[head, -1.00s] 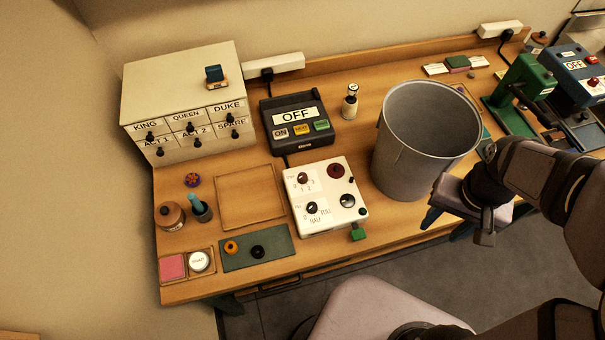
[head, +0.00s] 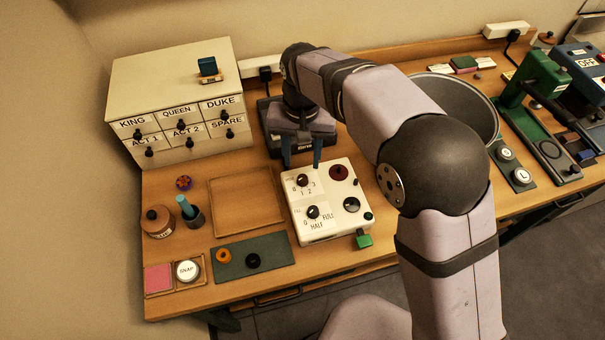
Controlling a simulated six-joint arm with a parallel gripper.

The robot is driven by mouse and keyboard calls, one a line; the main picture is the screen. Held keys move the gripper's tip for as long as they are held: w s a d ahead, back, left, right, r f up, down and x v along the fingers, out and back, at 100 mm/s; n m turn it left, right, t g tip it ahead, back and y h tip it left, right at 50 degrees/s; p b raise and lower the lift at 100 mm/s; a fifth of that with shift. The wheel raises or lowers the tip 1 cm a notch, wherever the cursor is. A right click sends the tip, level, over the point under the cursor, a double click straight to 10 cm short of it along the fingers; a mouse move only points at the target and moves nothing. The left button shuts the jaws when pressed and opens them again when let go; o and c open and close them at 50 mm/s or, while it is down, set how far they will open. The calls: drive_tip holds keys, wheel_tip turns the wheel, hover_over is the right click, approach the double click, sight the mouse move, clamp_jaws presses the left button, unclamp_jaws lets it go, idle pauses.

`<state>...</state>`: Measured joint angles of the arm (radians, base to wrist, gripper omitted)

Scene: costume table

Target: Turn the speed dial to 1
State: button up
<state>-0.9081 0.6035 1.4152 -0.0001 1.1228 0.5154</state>
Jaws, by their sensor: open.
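The white control box (head: 326,226) stands near the table's front, right of a wooden tray. Its upper-left dial (head: 302,180) is a dark knob with the marks 0, 1, 2 and 3 around it. Its pointer is too small to read surely. A lower dial (head: 313,212) has marks reading HALF and FULL. My gripper (head: 302,163) points down just behind the upper-left dial, above the box's back edge. Its two dark blue fingers are apart, with nothing seen between them. They appear clear of the dial.
Behind my gripper is a dark console (head: 270,134), mostly hidden. A grey bin (head: 482,112) stands right, partly behind my arm.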

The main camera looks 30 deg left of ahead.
sight(302, 178)
drive_tip(key=shift+f+p, duration=1.25)
drive_tip(key=shift+f, duration=2.4)
drive_tip(key=shift+c, duration=0.3)
clamp_jaws()
